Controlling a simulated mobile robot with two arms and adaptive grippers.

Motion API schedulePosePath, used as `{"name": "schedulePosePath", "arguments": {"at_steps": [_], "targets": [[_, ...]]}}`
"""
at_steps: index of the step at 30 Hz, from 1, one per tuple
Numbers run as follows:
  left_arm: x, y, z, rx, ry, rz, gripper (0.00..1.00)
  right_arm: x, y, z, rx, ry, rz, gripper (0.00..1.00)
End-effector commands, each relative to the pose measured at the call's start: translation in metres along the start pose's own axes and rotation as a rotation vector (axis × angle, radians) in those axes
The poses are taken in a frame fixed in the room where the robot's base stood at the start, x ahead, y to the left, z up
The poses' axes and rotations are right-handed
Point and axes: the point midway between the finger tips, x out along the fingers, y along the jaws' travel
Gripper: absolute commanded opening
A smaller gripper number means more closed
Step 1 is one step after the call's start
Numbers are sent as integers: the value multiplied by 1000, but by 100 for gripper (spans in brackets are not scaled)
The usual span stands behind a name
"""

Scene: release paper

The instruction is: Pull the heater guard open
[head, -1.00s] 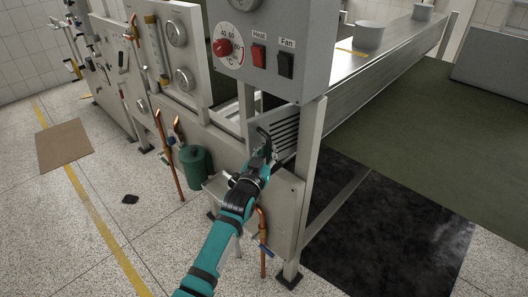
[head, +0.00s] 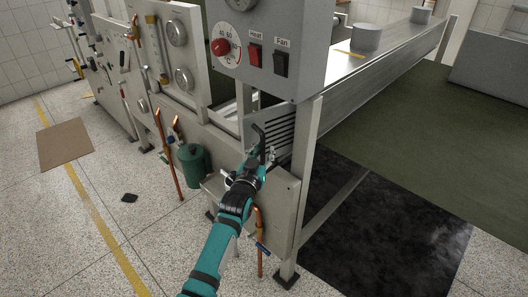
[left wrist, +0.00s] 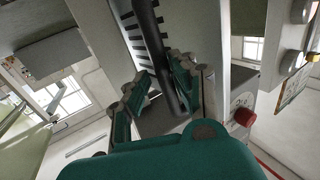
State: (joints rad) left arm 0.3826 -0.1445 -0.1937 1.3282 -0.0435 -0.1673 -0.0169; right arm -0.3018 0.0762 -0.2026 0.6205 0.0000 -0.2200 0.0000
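The heater guard (head: 284,137) is a grey panel with dark slots below the control box in the head view. A black handle (head: 261,137) stands upright on its front. My left gripper (head: 252,166) is in front of the guard at the handle's lower end. In the left wrist view, the two teal fingers of my left gripper (left wrist: 160,88) are apart. The black handle (left wrist: 146,28) reaches between them, closer to the right finger, with a gap on the left; contact is unclear. The slotted guard shows behind it. My right gripper is in neither view.
The grey control box (head: 290,85) with a red knob and Heat and Fan switches hangs above the guard. A metal post (head: 304,150) stands right of it. A green canister (head: 194,164) and copper pipes are to the left. Open floor lies at the lower left.

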Motion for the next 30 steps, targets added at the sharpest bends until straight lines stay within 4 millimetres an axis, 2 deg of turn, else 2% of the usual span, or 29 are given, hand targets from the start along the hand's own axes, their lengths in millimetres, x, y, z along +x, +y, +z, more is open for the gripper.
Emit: {"name": "schedulePosePath", "arguments": {"at_steps": [7,11,14,24,30], "targets": [[0,2,-3,-2,5,3,25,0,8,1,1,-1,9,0],[-6,2,-2,-2,5,3,25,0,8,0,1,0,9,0],[-19,2,-1,-2,4,3,25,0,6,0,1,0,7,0],[-89,1,0,-1,1,2,25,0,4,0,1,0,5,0],[-114,1,0,-1,1,1,25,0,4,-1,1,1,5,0]]}}
